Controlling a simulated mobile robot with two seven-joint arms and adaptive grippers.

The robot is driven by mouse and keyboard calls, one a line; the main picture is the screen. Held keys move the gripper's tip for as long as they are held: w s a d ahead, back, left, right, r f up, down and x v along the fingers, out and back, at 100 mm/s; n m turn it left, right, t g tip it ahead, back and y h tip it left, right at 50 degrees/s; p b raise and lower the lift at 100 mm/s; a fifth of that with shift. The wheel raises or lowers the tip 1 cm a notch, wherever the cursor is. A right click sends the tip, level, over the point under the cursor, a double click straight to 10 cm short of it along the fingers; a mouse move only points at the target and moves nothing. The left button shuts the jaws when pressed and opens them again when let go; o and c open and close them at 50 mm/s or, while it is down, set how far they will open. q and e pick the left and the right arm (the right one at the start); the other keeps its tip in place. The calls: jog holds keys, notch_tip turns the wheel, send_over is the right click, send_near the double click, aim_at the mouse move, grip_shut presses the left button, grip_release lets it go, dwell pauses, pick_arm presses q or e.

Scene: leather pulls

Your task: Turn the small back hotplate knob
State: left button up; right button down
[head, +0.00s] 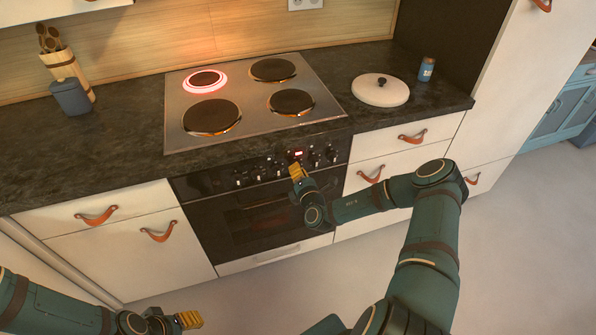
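The small back hotplate (205,80) is at the back left of the steel cooktop, with a bright red-pink glowing ring around it. The oven's black control panel (222,185) carries a row of knobs, including a left knob (239,181) and a right knob (332,154); their markings are too small to read. My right gripper (297,171) has its yellow fingers just in front of the panel, below the lit display (298,153). It partly covers the panel there, and I cannot tell if it touches a knob. My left gripper (190,320) is low at the front left, away from the oven.
Other hotplates on the cooktop (172,125) look dark. A white lid (380,90) and a blue jar (426,69) stand on the right counter; a blue canister (70,97) and utensil holder (64,64) on the left. Drawers with leather pulls flank the oven. The floor is clear.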

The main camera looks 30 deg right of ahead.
pick_arm(q)
jog(key=shift+r, duration=0.15)
pick_arm(e)
jog(key=shift+r+n+p, duration=0.15)
jog(key=shift+n+p, duration=0.25)
jog(key=shift+p, duration=0.3)
pick_arm(q)
notch_tip(320, 180, up, 11)
jog(key=w+p, duration=0.2)
jog(key=p, duration=0.8)
jog(key=shift+a+r+t, duration=0.2)
jog(key=shift+a+t, duration=0.05)
jog(key=shift+t, duration=0.05)
pick_arm(e)
jog(key=shift+d+n, duration=0.1)
jog(key=shift+n, duration=5.5)
jog(key=c, duration=1)
grip_release()
